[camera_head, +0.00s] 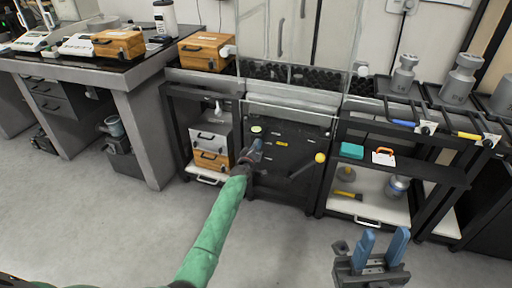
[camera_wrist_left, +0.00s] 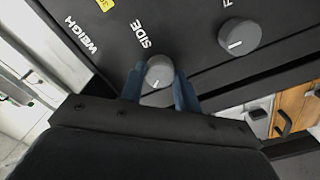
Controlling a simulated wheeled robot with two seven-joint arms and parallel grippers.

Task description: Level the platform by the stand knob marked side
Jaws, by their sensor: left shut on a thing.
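The dark stand (camera_head: 280,170) carries a glass-walled enclosure in the middle of the head view. In the left wrist view, a grey round knob (camera_wrist_left: 158,74) sits below the word SIDE on the stand's black panel (camera_wrist_left: 195,50). My left gripper (camera_wrist_left: 160,88) is shut on this knob, a blue finger on each side of it. In the head view my left gripper (camera_head: 252,152) reaches the panel's left part and hides the knob. My right gripper (camera_head: 378,248) is open and empty at the lower right, away from the stand. The platform cannot be made out clearly.
A second knob (camera_wrist_left: 239,36), its label starting with F, sits right of the held one. A yellow ball-ended lever (camera_head: 320,158) sticks out on the right. Shelves (camera_head: 395,170) with tools stand right; wooden boxes (camera_head: 205,52) stand left. The floor in front is clear.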

